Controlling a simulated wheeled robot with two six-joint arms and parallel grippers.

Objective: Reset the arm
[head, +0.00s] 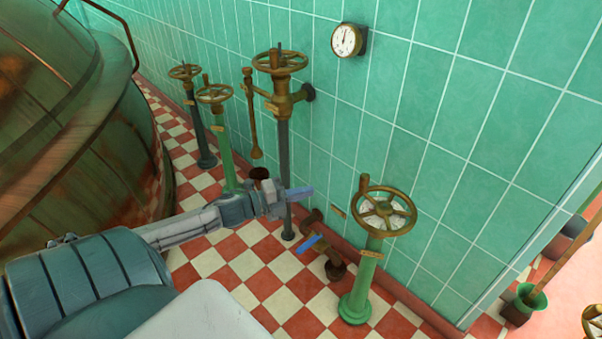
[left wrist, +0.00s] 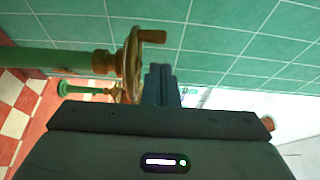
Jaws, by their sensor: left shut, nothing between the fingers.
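My left arm comes in from the left in the head view, stretched toward the tiled wall. My left gripper (head: 301,192) is at its end, shut and empty, in front of the foot of a tall dark valve stand. In the left wrist view its fingers (left wrist: 161,84) are together with nothing between them. A brass handwheel (left wrist: 132,65) on a green post shows just left of the fingers there; I cannot tell whether they touch. My right gripper is not in view.
A green-post valve (head: 371,260) with a brass wheel stands right of the gripper. More valves (head: 214,95) line the wall behind. A gauge (head: 348,40) hangs above. A large copper kettle (head: 75,120) fills the left.

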